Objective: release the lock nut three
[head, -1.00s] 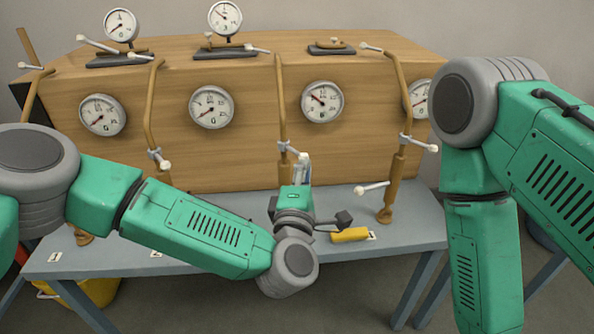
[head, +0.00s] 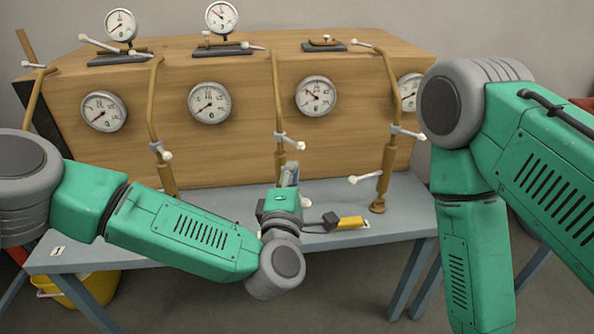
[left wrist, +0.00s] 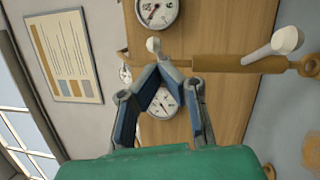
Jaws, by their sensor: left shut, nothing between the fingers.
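The third brown pipe (head: 277,90) from the left carries a grey collar nut (head: 280,137) with a white-knobbed handle (head: 300,146) pointing right. My left gripper (head: 289,168) is just below this nut, in front of the pipe, pointing up. In the left wrist view the fingers (left wrist: 160,74) are closed to a point with nothing between them. The white knob (left wrist: 153,44) shows just beyond the tips, and the pipe (left wrist: 225,63) runs sideways there. Whether the tips touch the nut or handle cannot be told. My right gripper is out of view; only its arm shows.
A wooden cabinet (head: 235,155) with several gauges stands on a grey table (head: 400,215). Other pipes with white-knobbed handles stand at either side. A yellow cylinder (head: 350,222) lies right of my left wrist. A yellow bucket (head: 95,288) is under the table.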

